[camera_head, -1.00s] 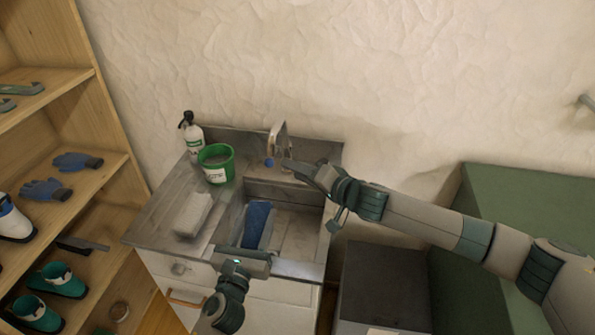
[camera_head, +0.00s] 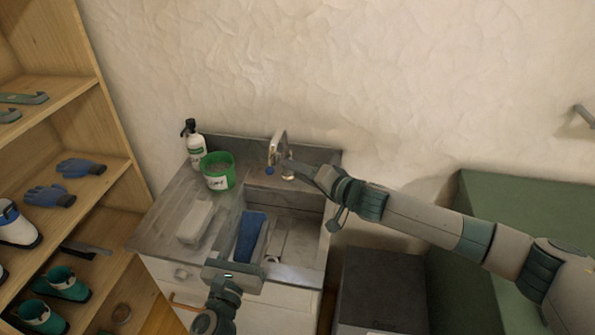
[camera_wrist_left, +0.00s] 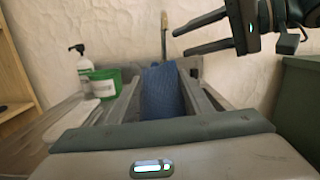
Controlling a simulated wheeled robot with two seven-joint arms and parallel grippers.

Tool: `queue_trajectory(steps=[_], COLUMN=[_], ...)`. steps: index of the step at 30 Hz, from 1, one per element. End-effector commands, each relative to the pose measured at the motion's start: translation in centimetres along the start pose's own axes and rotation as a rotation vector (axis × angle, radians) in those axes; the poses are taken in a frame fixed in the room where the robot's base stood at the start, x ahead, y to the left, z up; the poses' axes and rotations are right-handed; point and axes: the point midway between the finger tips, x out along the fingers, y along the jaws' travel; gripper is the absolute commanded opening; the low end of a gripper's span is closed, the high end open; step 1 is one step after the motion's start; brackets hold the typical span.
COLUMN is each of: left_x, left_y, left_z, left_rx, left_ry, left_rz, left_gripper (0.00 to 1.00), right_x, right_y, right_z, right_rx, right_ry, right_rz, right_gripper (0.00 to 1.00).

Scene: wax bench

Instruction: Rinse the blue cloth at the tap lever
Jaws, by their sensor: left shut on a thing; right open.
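The blue cloth (camera_head: 250,238) hangs in the sink basin. My left gripper (camera_wrist_left: 160,88) is shut on it, with one finger on each side of the cloth in the left wrist view. The tap (camera_head: 278,146) stands at the back of the sink, with a blue knob (camera_head: 269,171) at its base; I cannot tell if this knob is the tap lever. My right gripper (camera_head: 287,168) is open beside the tap, its fingers pointing left; I cannot tell whether it touches the tap. It also shows at the upper right of the left wrist view (camera_wrist_left: 180,40).
A green bucket (camera_head: 217,172) and a pump bottle (camera_head: 195,145) stand on the counter left of the tap. A pale block (camera_head: 196,221) lies on the left drainer. Wooden shelves (camera_head: 112,165) stand at the left. A dark box (camera_head: 383,288) and green bench (camera_head: 530,215) stand right.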

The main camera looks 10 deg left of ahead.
Motion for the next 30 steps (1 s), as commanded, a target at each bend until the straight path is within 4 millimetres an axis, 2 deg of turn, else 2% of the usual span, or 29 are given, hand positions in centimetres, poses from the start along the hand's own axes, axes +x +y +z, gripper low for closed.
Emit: queue_trajectory(steps=[7,30], left_x=[-1.05,-1.07], left_y=[0.07,0.08], left_z=[1.12,1.09], left_rx=[0.000,0.000], left_ry=[0.000,0.000], left_rz=[0.000,0.000], left_gripper=[0.21,0.21], right_x=[-0.22,-0.21], right_y=[-0.76,-0.72], right_z=[-0.46,-0.45], right_rx=[0.000,0.000], right_ry=[0.000,0.000], right_rz=[0.000,0.000], right_gripper=[0.41,0.41])
